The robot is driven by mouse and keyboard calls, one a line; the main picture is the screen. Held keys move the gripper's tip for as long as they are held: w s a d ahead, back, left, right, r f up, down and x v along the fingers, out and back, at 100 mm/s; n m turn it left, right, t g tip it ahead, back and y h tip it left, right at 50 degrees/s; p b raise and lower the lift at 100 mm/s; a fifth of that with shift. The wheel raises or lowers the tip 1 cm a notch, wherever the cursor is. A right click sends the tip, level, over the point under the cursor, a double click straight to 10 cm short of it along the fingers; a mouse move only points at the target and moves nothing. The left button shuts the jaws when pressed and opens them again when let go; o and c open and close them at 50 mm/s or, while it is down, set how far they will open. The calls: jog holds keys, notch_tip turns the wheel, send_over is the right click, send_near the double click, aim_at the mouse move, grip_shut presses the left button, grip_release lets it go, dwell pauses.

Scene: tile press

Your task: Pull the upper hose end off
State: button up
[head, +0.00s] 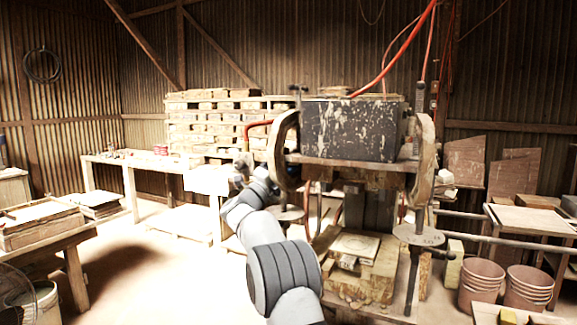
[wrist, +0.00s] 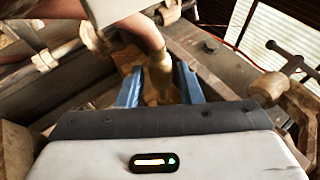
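A reddish hose (wrist: 150,34) comes down in the wrist view to a tan hose end (wrist: 160,82). My gripper (wrist: 158,86) has its two blue fingers apart, one on each side of this hose end, with gaps showing; it looks open. Another tan fitting (wrist: 58,55) lies to the left, with a hose leading off to the left edge. In the head view a red hose (head: 257,123) bends down at the left side of the press (head: 352,130), just above my gripper (head: 240,168). My wrist hides much of the contact area there.
A metal T-handle clamp (wrist: 282,70) stands right of my gripper. A wooden table (head: 130,164) stands behind at left, with stacked boards beyond. Buckets (head: 481,284) stand at the right of the press. The floor at left is open.

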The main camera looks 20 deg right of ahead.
grip_shut()
dwell(0.3)
jog(key=shift+w+a+b, duration=0.4)
jog(key=shift+w+a, duration=0.7)
jog(key=shift+a, duration=0.1)
grip_release()
jog(key=shift+w, duration=0.1)
jog(key=b+v, duration=0.3)
jog(key=v, duration=0.5)
